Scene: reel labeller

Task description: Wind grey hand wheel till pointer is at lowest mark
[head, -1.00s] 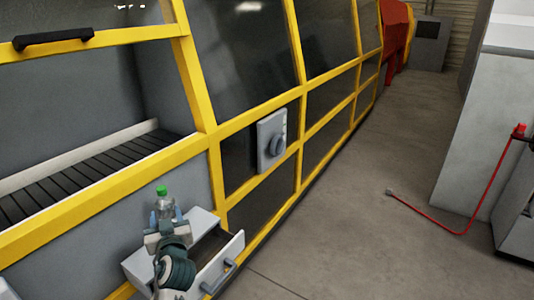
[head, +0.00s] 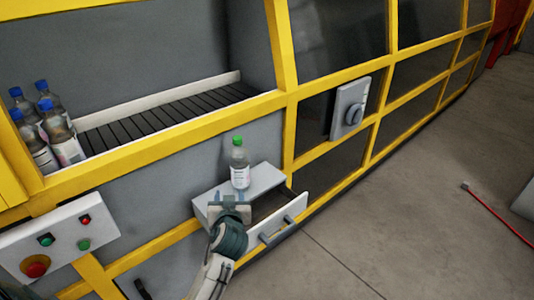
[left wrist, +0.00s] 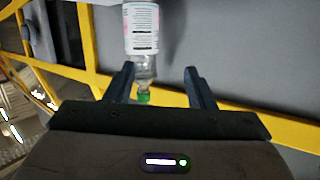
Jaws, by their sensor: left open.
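The grey hand wheel (head: 354,116) sits on a light grey panel (head: 343,122) on the yellow-framed machine, right of centre in the head view. The pointer and its marks are too small to read. My left gripper (head: 229,197) is open, well to the left of the wheel and below it in the picture. A clear bottle (head: 239,167) with a green cap stands upright just beyond its fingers. In the left wrist view, the bottle (left wrist: 141,30) shows cap-down in the picture, ahead of and partly between the open fingers (left wrist: 158,75). My right gripper is not in view.
The bottle stands on a grey box (head: 262,180) with an open drawer (head: 278,228). Several blue-capped bottles (head: 62,140) stand by a roller conveyor (head: 160,118). A button panel (head: 62,240) is at lower left.

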